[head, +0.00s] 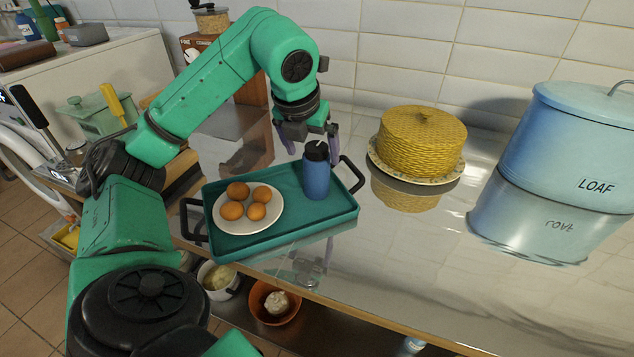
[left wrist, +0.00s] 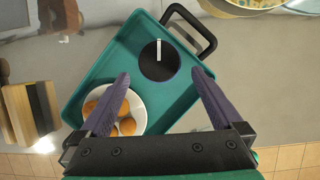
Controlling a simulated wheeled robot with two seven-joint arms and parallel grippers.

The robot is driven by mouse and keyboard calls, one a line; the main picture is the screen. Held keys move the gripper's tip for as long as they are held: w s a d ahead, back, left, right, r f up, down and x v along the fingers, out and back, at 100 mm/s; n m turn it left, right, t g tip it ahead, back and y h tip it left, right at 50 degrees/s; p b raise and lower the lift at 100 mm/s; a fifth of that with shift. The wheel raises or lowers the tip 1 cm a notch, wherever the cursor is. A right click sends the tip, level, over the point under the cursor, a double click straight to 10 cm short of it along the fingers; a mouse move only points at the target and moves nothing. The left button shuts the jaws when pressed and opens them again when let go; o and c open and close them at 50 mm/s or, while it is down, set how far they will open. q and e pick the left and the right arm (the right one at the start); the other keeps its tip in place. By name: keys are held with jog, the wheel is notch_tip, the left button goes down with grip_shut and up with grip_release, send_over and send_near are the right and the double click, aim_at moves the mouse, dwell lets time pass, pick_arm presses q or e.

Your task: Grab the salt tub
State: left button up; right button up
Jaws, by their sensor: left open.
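A blue tub with a black lid (head: 316,178), which I take for the salt tub, stands upright on the teal tray (head: 275,237) at its right end. In the left wrist view its round dark lid (left wrist: 160,66) with a white strip lies just ahead of and between the fingertips. My left gripper (head: 310,146) is open and empty, pointing down over the tub. Its fingers (left wrist: 161,74) show apart in the left wrist view, and I cannot tell whether they touch the tub. My right gripper is not in view.
A white plate (head: 240,226) of several brown eggs sits left of the tub. The tray has black handles at both ends. A yellow woven cover (head: 422,140) on a plate and a blue LOAF bin (head: 575,150) stand right. The counter's front middle is clear.

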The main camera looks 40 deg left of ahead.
aim_at(317, 166)
pick_arm(q)
jog(key=x, duration=0.6)
jog(key=shift+w+f, duration=0.2)
jog(key=shift+f, duration=0.15)
jog(key=shift+r, duration=0.1)
jog(key=c, duration=1.5)
